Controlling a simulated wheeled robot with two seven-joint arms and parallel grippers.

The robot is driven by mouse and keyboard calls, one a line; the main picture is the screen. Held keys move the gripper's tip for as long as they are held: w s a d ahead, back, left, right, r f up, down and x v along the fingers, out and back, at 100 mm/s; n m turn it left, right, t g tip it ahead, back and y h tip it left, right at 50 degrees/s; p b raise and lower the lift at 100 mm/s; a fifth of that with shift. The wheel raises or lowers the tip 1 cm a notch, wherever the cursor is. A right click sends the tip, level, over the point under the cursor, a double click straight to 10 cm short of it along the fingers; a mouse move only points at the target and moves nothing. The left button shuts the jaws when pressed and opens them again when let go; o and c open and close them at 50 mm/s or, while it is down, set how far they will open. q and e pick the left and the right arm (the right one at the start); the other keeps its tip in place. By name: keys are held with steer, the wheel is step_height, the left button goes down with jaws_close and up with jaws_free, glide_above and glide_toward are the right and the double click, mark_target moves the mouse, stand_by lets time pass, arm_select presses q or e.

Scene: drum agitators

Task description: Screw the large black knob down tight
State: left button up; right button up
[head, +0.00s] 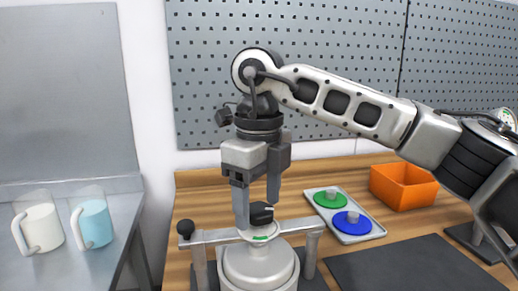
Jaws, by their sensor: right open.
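The large black knob (262,213) sits on top of a silver drum (258,268), at the middle of a metal crossbar (212,234). My right gripper (257,212) comes down from above with its two fingers apart, one on each side of the knob. The left finger hides part of the knob. I cannot tell whether either finger touches it. A green mark shows on the hub below the knob. A smaller black ball knob (186,229) stands at the crossbar's left end. My left gripper is out of view.
A grey tray (374,231) with green and blue discs lies behind right of the drum. An orange bin (406,186) and a dark mat (415,267) are further right. A white jug (40,229) and a blue one (95,222) stand on a metal bench at left.

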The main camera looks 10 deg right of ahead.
mark_target(259, 209)
step_height(259, 209, up, 16)
steer(key=p, duration=0.3)
